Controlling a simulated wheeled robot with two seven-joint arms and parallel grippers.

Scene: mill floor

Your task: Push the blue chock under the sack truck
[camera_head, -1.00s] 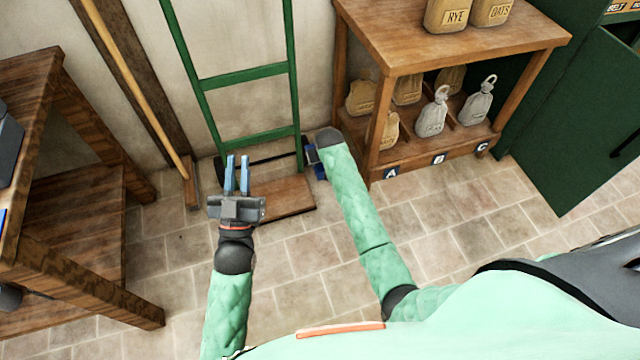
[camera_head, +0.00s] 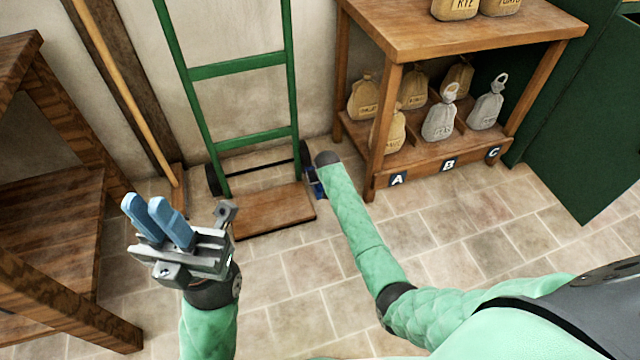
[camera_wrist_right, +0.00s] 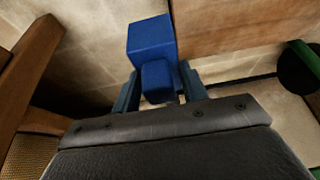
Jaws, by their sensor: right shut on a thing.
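The green sack truck (camera_head: 243,137) stands upright against the wall, its wooden toe plate (camera_head: 275,211) on the floor and a dark wheel (camera_head: 306,156) at its right side. In the right wrist view, the blue chock (camera_wrist_right: 151,38) sits between the fingers of my right gripper (camera_wrist_right: 158,85), which is shut on it. The truck's wheel (camera_wrist_right: 298,68) is to the right there, apart from the chock. In the head view my right forearm hides most of that gripper; only some blue shows. My left gripper (camera_head: 146,208) is empty, its fingers slightly apart, left of the truck.
A wooden shelf unit (camera_head: 450,40) with several sacks stands right of the truck, close to my right arm. A wooden bench (camera_head: 50,200) is at the left, near my left gripper. A broom (camera_head: 130,95) leans on the wall. The tiled floor (camera_head: 300,275) in front is clear.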

